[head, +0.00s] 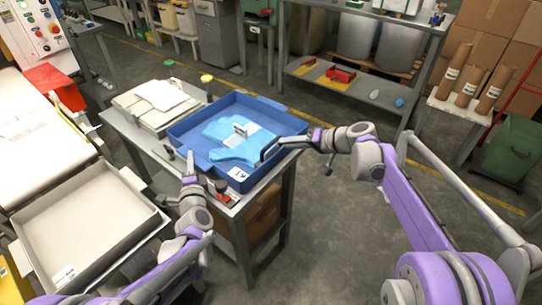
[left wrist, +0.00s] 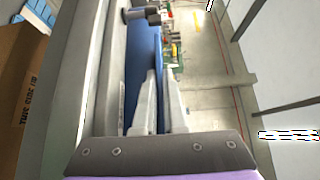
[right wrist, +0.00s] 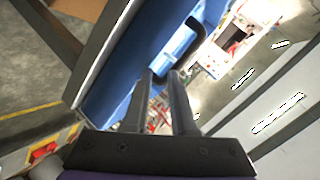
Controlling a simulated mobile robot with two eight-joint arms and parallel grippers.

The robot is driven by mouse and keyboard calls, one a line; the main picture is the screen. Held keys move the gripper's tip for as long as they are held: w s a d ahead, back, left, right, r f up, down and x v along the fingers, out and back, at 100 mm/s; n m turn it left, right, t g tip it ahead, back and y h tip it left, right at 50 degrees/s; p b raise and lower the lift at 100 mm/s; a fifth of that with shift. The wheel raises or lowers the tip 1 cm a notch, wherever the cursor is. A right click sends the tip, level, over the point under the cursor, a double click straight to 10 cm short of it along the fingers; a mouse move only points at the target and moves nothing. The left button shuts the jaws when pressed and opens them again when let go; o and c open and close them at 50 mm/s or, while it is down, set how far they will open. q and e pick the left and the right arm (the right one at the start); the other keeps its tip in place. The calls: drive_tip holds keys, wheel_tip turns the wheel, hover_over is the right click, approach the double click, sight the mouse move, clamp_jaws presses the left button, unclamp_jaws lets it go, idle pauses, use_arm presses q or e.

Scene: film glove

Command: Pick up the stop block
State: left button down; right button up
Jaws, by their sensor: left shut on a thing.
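No piece is clearly marked as the stop block. A small pale upright block (head: 240,130) stands on light blue film (head: 228,157) inside the blue tray (head: 180,143), and it may be the one. My left gripper (head: 190,158) is at the tray's near left wall. Its fingers (left wrist: 158,75) are close together in the left wrist view, apparently shut on the tray's wall. Neither gripper touches the pale block.
The tray stands on a grey workbench (head: 140,135) with white papers (head: 160,95) at the left. A red-and-dark item (head: 228,197) lies at the bench's near edge. An empty grey tray (head: 85,215) is at lower left. A rear shelf (head: 350,85) holds red parts.

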sight(274, 143)
drive_tip(key=s+d+m+t+y, duration=0.1)
drive_tip(key=s+m+t+y, duration=0.2)
drive_tip(key=s+m+t, duration=0.3)
drive_tip(key=shift+m+g, duration=0.6)
drive_tip(key=shift+g, duration=0.1)
drive_tip(key=x, duration=0.7)
drive_tip(key=shift+w+d+f, duration=0.1)
drive_tip(key=shift+w+d, duration=0.1)
drive_tip(key=shift+w, duration=0.2)
drive_tip(key=x, duration=0.5)
drive_tip(key=shift+a, duration=0.25)
drive_tip(key=shift+s, duration=0.1)
clamp_jaws()
